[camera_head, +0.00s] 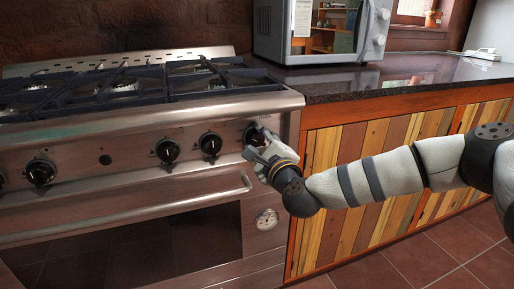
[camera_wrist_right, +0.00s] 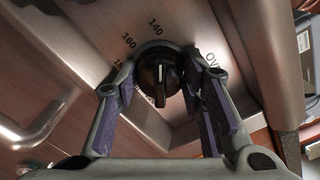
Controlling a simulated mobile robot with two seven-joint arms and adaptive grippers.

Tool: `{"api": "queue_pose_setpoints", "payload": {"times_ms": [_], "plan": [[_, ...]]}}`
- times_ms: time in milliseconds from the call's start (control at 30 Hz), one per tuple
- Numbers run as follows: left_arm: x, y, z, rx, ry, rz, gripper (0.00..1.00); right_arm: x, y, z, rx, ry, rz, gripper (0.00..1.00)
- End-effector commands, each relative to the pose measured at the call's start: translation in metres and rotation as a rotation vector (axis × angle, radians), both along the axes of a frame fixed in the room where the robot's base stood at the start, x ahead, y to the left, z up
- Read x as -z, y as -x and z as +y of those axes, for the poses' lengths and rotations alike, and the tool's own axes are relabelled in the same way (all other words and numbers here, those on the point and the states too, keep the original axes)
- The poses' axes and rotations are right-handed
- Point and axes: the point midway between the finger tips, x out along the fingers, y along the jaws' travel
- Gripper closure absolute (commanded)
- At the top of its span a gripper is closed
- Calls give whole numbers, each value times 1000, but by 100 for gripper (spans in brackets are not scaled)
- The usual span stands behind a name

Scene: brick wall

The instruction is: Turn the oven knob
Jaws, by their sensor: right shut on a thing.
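The oven knob is the black knob (camera_head: 254,133) at the right end of the steel front panel, partly covered by my right gripper. In the right wrist view, the knob (camera_wrist_right: 160,77) sits between the two fingers, with its pale mark pointing up and the printed numbers 140 and 160 to its upper left. Letters starting "OV" show at its right. My right gripper (camera_head: 257,146) is shut on this knob, with one finger at each side; its fingers also show in the right wrist view (camera_wrist_right: 160,84). My left gripper is not in view.
Other black knobs (camera_head: 167,151) line the panel to the left. The oven door handle (camera_head: 130,211) runs below them. A round dial (camera_head: 267,219) sits under my right gripper. A microwave (camera_head: 320,32) stands on the dark counter (camera_head: 425,70) over a striped wooden cabinet (camera_head: 345,150).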

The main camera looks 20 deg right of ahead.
Motion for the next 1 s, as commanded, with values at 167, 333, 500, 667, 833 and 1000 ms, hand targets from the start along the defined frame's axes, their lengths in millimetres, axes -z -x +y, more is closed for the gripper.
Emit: {"api": "queue_pose_setpoints", "payload": {"times_ms": [167,333,500,667,833,1000], "plan": [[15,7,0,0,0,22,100,4,0,0,0,-168,6,91],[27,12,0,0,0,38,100,3,0,-1,0,-329,11,91],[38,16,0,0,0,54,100,3,0,0,-1,-489,17,91],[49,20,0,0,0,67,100,3,0,-1,-1,-630,22,91],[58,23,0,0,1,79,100,2,0,-1,1,-757,25,91],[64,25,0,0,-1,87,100,1,0,-1,0,-856,29,91]]}}
